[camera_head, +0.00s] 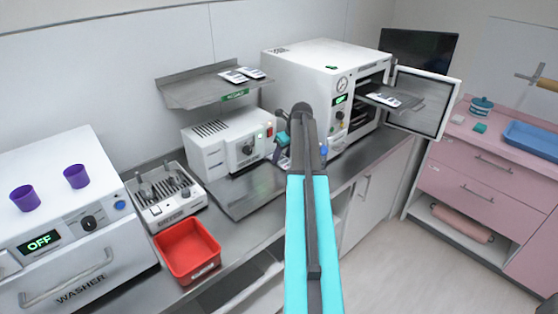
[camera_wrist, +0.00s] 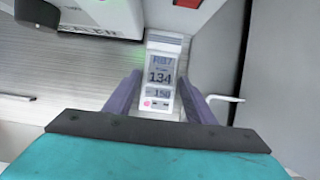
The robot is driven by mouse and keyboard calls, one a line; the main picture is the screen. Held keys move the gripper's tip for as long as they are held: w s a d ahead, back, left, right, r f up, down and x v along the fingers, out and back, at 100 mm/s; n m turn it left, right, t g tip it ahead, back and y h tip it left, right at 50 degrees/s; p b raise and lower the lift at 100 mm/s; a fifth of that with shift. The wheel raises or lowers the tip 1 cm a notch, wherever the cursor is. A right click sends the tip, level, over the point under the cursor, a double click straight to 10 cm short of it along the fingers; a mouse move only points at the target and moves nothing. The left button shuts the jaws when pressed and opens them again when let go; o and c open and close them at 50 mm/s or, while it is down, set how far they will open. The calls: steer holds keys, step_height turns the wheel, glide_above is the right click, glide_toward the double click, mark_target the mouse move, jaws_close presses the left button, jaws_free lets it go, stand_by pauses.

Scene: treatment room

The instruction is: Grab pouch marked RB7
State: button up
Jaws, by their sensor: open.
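In the wrist view, a pale pouch or card (camera_wrist: 161,75) lies on the grey surface, with "RB7" seemingly at its top and "134" and "150" below. My gripper (camera_wrist: 159,82) is open, with one finger on each side of its lower part. I cannot tell whether the fingers touch it. In the head view, my gripper (camera_head: 284,150) is at the counter, right of the small white sealer (camera_head: 222,143). The arm hides much of that spot.
Two other pouches (camera_head: 234,76) lie on the wall shelf (camera_head: 190,92), and more lie on the tray in the open steriliser (camera_head: 318,75). Its door (camera_head: 425,100) stands out to the right. A red bin (camera_head: 187,250) and instrument rack (camera_head: 162,197) are left.

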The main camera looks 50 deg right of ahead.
steer(key=shift+w+f, duration=0.15)
steer(key=shift+f, duration=0.35)
steer(key=shift+c, duration=0.3)
steer(key=c, duration=0.6)
